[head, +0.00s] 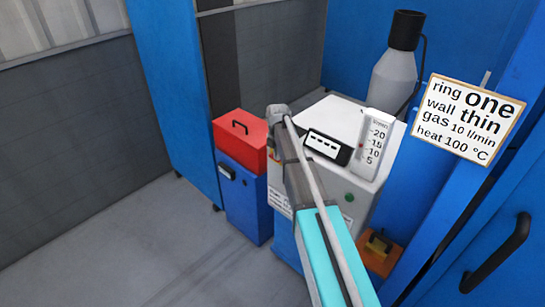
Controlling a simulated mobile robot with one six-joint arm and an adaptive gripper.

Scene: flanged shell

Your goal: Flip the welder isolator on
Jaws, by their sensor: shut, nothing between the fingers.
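The welder is a white and blue cabinet (376,187) in the middle of the head view. A small patch of red and yellow (272,156) shows at its left front edge, just left of my arm. It may be the isolator, but my arm covers most of that area, so its position cannot be read. My arm crosses the front of the cabinet from the bottom edge up to its top left corner. My gripper's fingers cannot be made out. Whether they touch anything is hidden.
A red toolbox (240,135) sits on a blue cabinet (243,200) at the left. A gas gauge (376,140) and black display (328,147) are on top of the welder. A grey cylinder (393,80) stands behind. A sign (470,117) is at right. Floor at left is clear.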

